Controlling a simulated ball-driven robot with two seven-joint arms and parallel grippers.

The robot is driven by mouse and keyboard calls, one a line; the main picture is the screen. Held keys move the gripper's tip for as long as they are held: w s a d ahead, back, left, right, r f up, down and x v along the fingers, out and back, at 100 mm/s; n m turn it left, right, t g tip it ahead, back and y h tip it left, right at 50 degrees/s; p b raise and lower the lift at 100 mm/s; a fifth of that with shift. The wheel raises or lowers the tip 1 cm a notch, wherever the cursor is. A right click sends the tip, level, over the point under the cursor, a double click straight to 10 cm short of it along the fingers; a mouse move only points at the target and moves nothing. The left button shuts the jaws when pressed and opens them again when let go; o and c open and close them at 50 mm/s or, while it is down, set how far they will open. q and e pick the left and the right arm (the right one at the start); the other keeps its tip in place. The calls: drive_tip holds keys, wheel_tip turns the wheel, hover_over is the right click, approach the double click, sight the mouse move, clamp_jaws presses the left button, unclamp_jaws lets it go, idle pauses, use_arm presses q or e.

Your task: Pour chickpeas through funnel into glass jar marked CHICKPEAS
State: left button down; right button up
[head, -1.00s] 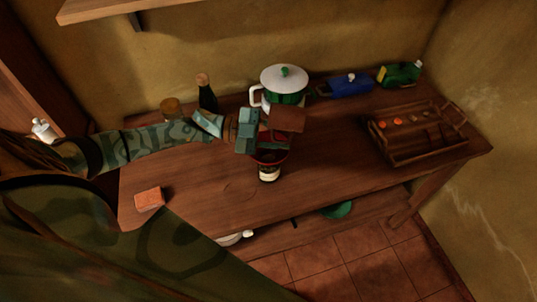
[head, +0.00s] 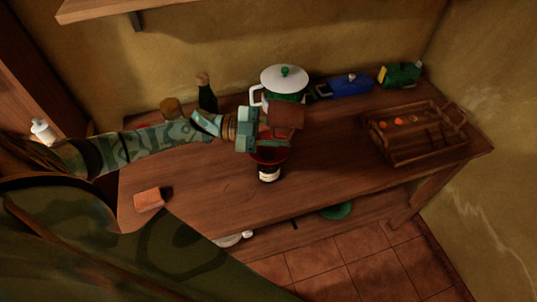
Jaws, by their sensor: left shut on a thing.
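My left gripper (head: 262,134) reaches in from the left over the counter and is shut on a brown, box-like container (head: 287,116). The container is held tilted above a red funnel (head: 268,155). The funnel sits at the mouth of a small dark-looking jar (head: 268,175) with a pale label; its lettering is too small to read. The gripper and container partly cover the funnel. No chickpeas can be made out, in the air or in the jar. My right gripper is not in view.
A white-lidded pot (head: 284,78) stands behind the gripper. A dark bottle (head: 207,97) and a brown jar (head: 172,108) stand at the back left. A wooden tray (head: 400,155) is at right, an orange block (head: 149,199) at front left. The counter's front middle is clear.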

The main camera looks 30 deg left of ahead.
sight(280, 123)
use_arm(q)
drive_tip(key=shift+w+r, duration=0.1)
drive_tip(key=shift+r, duration=0.1)
drive_tip(key=shift+r, duration=0.2)
drive_tip(key=shift+a+r, duration=0.1)
drive_tip(key=shift+r+h, duration=0.2)
drive_tip(key=shift+h, duration=0.1)
drive_tip(key=shift+r, duration=0.15)
idle(0.3)
drive_tip(key=shift+r, duration=0.2)
drive_tip(key=shift+r+t, duration=0.15)
drive_tip(key=shift+t, duration=0.15)
drive_tip(key=shift+r+h, duration=0.2)
drive_tip(key=shift+h, duration=0.1)
drive_tip(key=shift+r, duration=0.15)
